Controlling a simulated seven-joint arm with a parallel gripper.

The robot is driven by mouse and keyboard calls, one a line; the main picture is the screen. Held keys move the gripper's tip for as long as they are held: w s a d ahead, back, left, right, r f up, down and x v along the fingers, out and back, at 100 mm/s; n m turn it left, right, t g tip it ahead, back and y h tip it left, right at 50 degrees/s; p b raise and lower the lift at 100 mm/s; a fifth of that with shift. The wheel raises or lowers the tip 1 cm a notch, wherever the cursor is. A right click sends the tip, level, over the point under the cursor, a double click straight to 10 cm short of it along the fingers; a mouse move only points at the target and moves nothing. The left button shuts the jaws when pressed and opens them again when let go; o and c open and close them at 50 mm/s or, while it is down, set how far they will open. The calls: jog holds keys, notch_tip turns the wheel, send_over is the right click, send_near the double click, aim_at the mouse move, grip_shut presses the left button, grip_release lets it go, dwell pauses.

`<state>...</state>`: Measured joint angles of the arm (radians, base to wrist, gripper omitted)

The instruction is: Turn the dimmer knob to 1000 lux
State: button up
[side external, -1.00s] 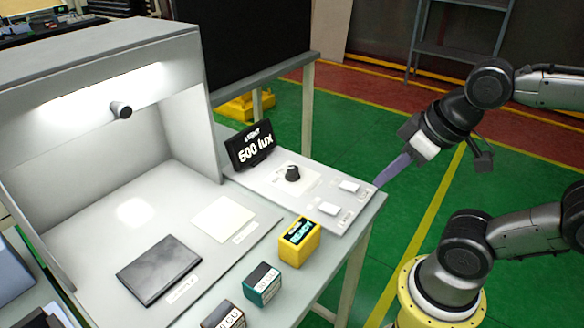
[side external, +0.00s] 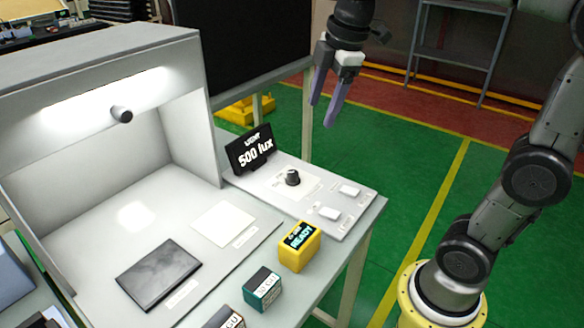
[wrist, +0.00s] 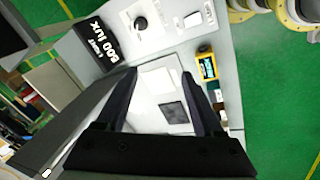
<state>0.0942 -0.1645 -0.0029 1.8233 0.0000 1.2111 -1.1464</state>
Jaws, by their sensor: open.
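The black dimmer knob (side external: 292,178) stands on a light grey control panel (side external: 262,188) at the right of the table. In the wrist view the knob (wrist: 141,24) shows near the top, beyond the fingertips. A black display (side external: 249,150) behind the panel reads "500 lux"; it also shows in the wrist view (wrist: 97,45). My gripper (side external: 322,112) is open and empty, fingers pointing down, above and apart from the panel and knob. In the wrist view the gripper (wrist: 160,72) has its fingers spread with nothing between them.
A yellow "READY" box (side external: 299,246) and a teal box (side external: 262,287) stand along the table's front edge. A lit grey booth (side external: 110,110) with a dark tile (side external: 158,272) and a white tile (side external: 222,223) fills the left.

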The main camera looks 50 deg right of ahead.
jog(key=w+d+f+n+g, duration=0.15)
jog(key=w+d+f, duration=0.25)
jog(key=w, duration=0.5)
jog(key=g, duration=0.2)
send_over(292, 172)
notch_tip(292, 172, down, 7)
jog(key=shift+m, duration=0.35)
notch_tip(292, 172, down, 13)
jog(key=shift+a+r, duration=0.1)
jog(key=shift+c, duration=0.3)
grip_shut()
